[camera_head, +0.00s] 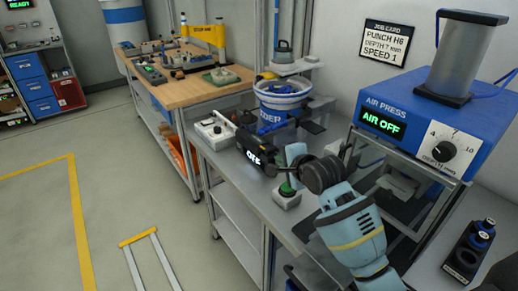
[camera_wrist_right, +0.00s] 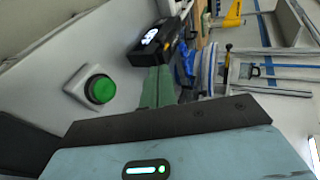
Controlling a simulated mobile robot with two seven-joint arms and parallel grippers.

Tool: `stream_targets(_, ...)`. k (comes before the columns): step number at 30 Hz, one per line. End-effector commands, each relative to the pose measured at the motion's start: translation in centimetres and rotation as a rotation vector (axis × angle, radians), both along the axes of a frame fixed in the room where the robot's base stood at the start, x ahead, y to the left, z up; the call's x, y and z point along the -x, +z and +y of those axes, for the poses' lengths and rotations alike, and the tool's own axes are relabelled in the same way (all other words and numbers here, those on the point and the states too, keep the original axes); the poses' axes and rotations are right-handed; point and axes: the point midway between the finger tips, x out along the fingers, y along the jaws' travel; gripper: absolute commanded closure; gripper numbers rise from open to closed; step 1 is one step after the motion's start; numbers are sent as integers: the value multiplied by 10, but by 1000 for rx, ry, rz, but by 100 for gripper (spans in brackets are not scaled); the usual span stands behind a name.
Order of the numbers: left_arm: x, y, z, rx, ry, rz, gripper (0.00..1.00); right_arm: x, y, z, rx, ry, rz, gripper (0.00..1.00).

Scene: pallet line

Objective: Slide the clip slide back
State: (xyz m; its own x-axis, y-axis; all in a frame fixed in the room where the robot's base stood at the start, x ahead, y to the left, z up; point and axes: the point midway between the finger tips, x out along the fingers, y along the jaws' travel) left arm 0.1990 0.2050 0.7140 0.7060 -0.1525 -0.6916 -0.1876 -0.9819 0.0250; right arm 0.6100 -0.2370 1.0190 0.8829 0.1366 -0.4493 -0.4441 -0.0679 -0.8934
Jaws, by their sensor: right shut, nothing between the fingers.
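My right gripper (camera_head: 292,158) is shut, with its pale green fingers close together and nothing held between them. The fingers also show in the right wrist view (camera_wrist_right: 158,88), pointing at a black unit (camera_wrist_right: 158,42) with a small lit display. In the head view this black unit (camera_head: 262,143) reads "OFF" and lies on the grey bench just left of the fingertips. I cannot tell whether they touch it. I cannot make out for sure which part is the clip slide. My left gripper is not in view.
A green button (camera_head: 287,188) on a white box sits below the right fingers. The blue air press (camera_head: 395,108) reads "AIR OFF" at right. Open floor lies left.

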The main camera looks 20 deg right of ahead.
Motion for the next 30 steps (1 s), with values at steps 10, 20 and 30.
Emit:
stream_targets(10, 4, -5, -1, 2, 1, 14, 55, -19, -11, 3, 1, 0, 4, 100)
stream_targets(20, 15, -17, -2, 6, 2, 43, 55, -65, -37, 10, 2, 0, 5, 100)
stream_targets(30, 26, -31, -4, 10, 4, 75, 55, -107, -57, 16, 1, 0, 4, 100)
